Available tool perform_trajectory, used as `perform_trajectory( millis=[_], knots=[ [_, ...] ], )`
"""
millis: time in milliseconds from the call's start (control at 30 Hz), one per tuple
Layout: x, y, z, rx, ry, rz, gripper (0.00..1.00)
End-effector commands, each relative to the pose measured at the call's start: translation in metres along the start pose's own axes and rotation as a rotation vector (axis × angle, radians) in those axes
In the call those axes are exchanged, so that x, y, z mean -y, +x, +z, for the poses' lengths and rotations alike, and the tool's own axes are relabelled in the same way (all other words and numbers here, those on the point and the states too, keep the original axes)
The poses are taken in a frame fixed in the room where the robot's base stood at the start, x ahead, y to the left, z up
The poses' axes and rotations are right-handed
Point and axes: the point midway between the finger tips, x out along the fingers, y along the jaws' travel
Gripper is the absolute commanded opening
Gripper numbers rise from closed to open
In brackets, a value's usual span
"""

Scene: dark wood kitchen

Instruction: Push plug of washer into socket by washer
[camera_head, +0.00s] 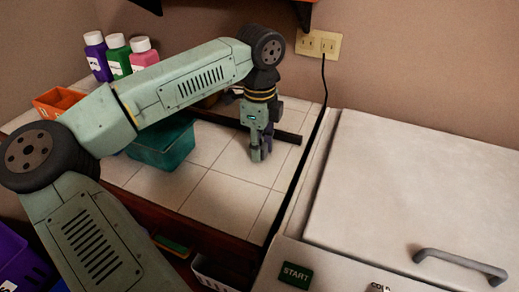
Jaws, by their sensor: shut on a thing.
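The wall socket (319,44) is a cream double outlet on the back wall, above the gap between the counter and the washer. The white washer (420,190) fills the right side, with a grey handle and a START button. A black cord (325,85) runs from the socket plate's lower edge down to that gap. My gripper (260,154) points down over the tiled counter, below and left of the socket. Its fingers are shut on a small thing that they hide. I cannot make out the plug or tell whether it is in the fingers.
A dark bar (287,137) lies on the counter by my gripper. A teal bin (165,150), an orange box (58,102) and three bottles (117,52) stand to the left, partly behind my arm. The tiles (228,198) in front of my gripper are clear.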

Motion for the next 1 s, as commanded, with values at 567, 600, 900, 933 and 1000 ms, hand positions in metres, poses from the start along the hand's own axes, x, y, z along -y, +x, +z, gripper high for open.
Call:
perform_trajectory(
  millis=[567, 600, 900, 933, 1000],
  knots=[
    [0.000, -0.007, 0.000, 0.001, -0.001, -0.001, 0.01],
    [0.001, -0.010, 0.000, 0.002, -0.001, -0.002, 0.01],
    [-0.023, -0.034, -0.009, 0.004, 0.001, -0.001, 0.01],
    [-0.029, -0.034, -0.011, 0.004, 0.001, 0.000, 0.01],
    [-0.045, -0.035, -0.018, 0.004, 0.000, 0.000, 0.01]
  ],
)
